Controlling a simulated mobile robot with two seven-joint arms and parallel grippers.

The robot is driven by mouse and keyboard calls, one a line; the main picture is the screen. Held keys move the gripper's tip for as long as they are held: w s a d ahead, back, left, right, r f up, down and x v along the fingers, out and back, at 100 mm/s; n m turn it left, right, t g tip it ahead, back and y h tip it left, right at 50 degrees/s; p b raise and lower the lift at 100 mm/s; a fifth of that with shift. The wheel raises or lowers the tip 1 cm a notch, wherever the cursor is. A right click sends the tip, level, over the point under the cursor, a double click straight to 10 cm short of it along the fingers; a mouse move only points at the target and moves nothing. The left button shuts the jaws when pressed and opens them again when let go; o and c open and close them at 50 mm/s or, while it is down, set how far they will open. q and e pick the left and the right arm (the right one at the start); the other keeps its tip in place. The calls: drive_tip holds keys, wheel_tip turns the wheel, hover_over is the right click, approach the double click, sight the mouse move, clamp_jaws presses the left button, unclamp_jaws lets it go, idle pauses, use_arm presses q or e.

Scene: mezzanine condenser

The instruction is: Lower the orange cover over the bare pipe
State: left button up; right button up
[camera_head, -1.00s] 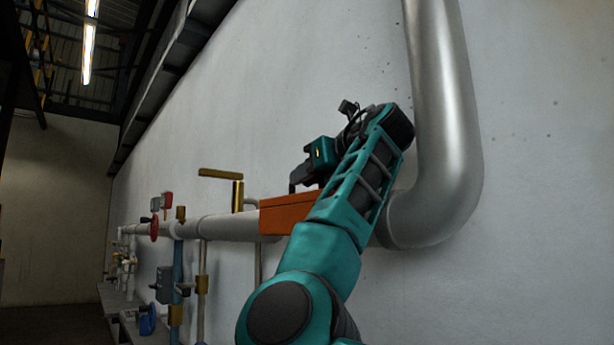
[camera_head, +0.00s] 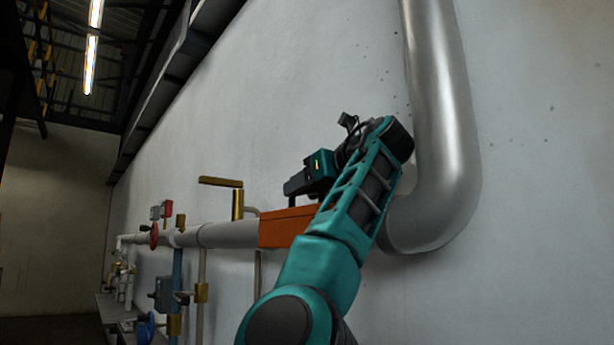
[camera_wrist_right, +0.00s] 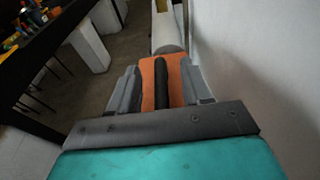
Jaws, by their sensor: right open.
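The orange cover (camera_head: 285,229) sits level over the grey horizontal pipe (camera_head: 228,235), its lower edge near the pipe's underside. My right gripper (camera_head: 292,190) is just above the cover. In the right wrist view, the open fingers (camera_wrist_right: 159,75) stand on either side of the dark bar handle on top of the orange cover (camera_wrist_right: 147,85), with space beside the handle. My right forearm hides the cover's right end and the pipe there. My left gripper is not in view.
A large metal pipe elbow (camera_head: 440,215) rises at right, close to my right wrist. The pale wall (camera_head: 540,200) stands behind the pipe. A brass valve with a lever (camera_head: 237,200) stands left of the cover. A red handwheel (camera_head: 154,236) is farther left.

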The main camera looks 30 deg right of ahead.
use_arm(q)
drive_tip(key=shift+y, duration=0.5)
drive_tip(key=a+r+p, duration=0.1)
drive_tip(key=p, duration=0.2)
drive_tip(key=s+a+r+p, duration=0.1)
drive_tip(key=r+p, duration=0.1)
drive_tip(key=p, duration=0.1)
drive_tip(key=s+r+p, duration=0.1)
drive_tip(key=p, duration=0.1)
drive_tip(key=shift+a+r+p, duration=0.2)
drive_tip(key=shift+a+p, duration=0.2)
use_arm(e)
wheel_tip(320, 180, up, 20)
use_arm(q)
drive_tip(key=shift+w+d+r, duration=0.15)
